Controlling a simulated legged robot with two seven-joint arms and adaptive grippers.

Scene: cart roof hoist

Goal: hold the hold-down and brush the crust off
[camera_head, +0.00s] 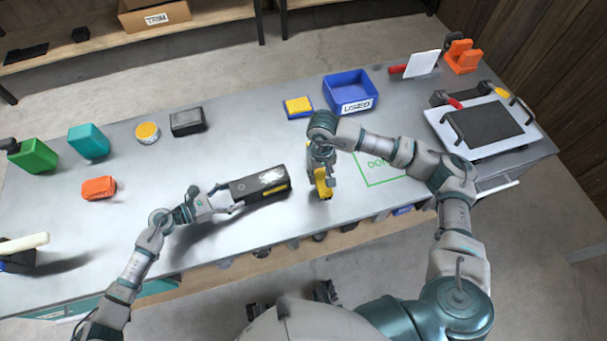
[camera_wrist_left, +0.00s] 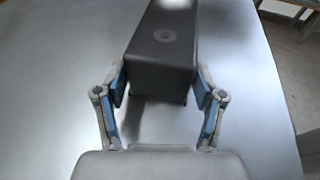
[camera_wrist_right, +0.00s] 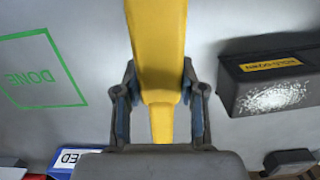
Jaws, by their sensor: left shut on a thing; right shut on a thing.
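The hold-down (camera_head: 246,187) is a black block with a yellow label, lying on the grey table. A white crust patch (camera_head: 271,177) is on its top; it also shows in the right wrist view (camera_wrist_right: 272,99). My left gripper (camera_head: 229,199) is shut on the block's left end; the left wrist view shows the fingers (camera_wrist_left: 160,92) on both sides. My right gripper (camera_head: 321,165) is shut on a yellow handle (camera_wrist_right: 157,45), apparently the brush, held to the right of the block and apart from it. The brush's bristles cannot be made out.
A green DONE outline (camera_head: 364,172) lies right of my right gripper. Behind are a blue USED bin (camera_head: 336,85) and a yellow sponge-like block (camera_head: 298,106). A white tray with a dark pad (camera_head: 485,124) is at the right. Several small objects stand at the left.

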